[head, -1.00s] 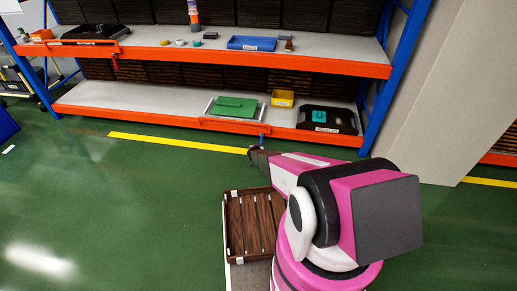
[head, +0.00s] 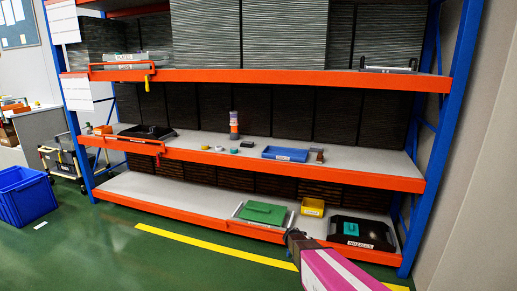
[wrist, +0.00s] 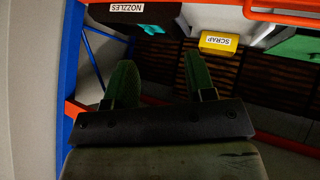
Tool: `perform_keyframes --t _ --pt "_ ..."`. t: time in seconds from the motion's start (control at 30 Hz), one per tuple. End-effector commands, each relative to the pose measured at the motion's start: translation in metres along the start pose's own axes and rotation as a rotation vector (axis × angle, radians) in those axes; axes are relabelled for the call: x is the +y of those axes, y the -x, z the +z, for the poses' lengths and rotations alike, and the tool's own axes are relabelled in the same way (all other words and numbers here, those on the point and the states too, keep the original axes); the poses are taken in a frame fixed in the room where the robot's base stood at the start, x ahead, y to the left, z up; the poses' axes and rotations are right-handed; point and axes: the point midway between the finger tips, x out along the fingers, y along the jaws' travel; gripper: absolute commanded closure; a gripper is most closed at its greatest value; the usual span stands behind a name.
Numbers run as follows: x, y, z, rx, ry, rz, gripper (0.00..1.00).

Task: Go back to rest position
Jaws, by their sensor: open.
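My gripper (wrist: 155,85) shows in the wrist view with its two green fingers spread apart and nothing between them. In the head view my pink and white arm reaches up from the bottom, and my gripper (head: 295,238) is at its dark end, in front of the lowest shelf. It appears close to the black bin labelled NOZZLES (head: 360,236), which holds a teal object. The wrist view is turned over: the NOZZLES bin (wrist: 132,12) and the yellow SCRAP bin (wrist: 217,42) lie beyond the fingers.
A blue and orange shelf rack (head: 250,227) spans the view. The lowest shelf holds a green item (head: 263,212) in a tray and the yellow bin (head: 312,207). The middle shelf holds a blue tray (head: 284,153). A blue crate (head: 25,195) stands left.

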Motion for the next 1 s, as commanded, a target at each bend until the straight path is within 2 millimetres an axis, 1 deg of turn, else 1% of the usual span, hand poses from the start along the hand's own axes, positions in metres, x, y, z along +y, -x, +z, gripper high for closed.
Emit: perform_keyframes --t 0.03,0.07,0.1,0.17,0.2,0.27,0.3,0.33,0.37,0.4,0.5,0.6,0.7,0.8,1.0 --pt "0.029 0.032 0.004 -0.059 0.019 0.005 0.50" --pt "0.039 0.045 0.006 -0.099 0.034 0.004 0.50" --pt "0.053 0.062 0.011 -0.152 0.057 -0.002 0.50" --pt "0.072 0.089 0.018 -0.235 0.094 -0.025 0.50" --pt "0.083 0.108 0.024 -0.289 0.121 -0.048 0.50" --pt "0.099 0.137 0.032 -0.366 0.163 -0.097 0.50" --pt "0.107 0.157 0.039 -0.416 0.193 -0.138 0.50" --pt "0.114 0.172 0.043 -0.450 0.217 -0.171 0.50" --pt "0.119 0.186 0.048 -0.482 0.240 -0.206 0.50" --pt "0.125 0.204 0.053 -0.519 0.268 -0.255 0.50" --pt "0.136 0.242 0.065 -0.587 0.332 -0.374 0.50" --pt "0.142 0.268 0.072 -0.624 0.379 -0.468 0.50" --pt "0.144 0.281 0.074 -0.639 0.406 -0.522 0.50" --pt "0.143 0.284 0.075 -0.644 0.415 -0.539 0.50" --pt "0.142 0.283 0.075 -0.644 0.415 -0.539 0.50"
